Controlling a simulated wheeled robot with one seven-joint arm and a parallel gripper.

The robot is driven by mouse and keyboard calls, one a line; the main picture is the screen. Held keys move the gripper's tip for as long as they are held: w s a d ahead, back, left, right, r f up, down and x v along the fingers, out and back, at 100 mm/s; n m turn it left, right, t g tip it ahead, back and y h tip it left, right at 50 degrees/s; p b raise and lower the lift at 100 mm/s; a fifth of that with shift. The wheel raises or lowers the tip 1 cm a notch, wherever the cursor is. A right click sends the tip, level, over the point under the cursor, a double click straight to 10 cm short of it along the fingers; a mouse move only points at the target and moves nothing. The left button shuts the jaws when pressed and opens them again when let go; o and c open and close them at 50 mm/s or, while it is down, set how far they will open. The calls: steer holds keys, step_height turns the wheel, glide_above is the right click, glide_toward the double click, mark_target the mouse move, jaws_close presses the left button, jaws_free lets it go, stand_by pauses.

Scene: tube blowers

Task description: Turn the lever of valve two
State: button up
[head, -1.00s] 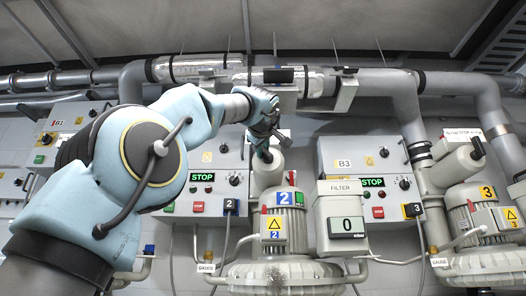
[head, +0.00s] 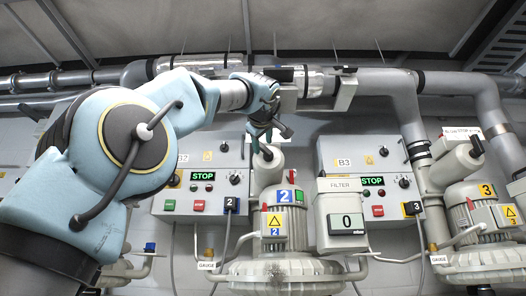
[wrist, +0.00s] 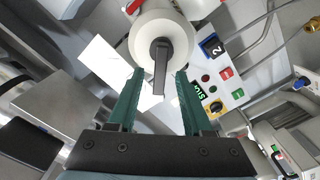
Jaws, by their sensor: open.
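The lever of valve two (head: 266,153) is a dark handle on top of a pale cylindrical valve body (head: 267,174), above blower 2 (head: 285,220). In the wrist view the lever (wrist: 160,66) stands out from the round white end of the valve (wrist: 160,30). My gripper (head: 260,144) points down at the lever from just above. In the wrist view my gripper (wrist: 160,74) is open, with one green finger on each side of the lever. The fingers look apart from the lever; exact depth is hard to tell.
Control box B2 (head: 215,155) with a STOP display is left of the valve, and box B3 (head: 385,155) is right. A filter box (head: 345,190) reading 0 stands at right. Large pipes (head: 380,88) run overhead, close behind my gripper. Blower 3 (head: 470,205) is far right.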

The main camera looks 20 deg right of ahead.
steer(key=b+v, duration=0.1)
steer(key=v, duration=0.6)
steer(key=shift+s+b, duration=0.2)
steer(key=shift+b, duration=0.2)
steer(key=shift+a, duration=0.15)
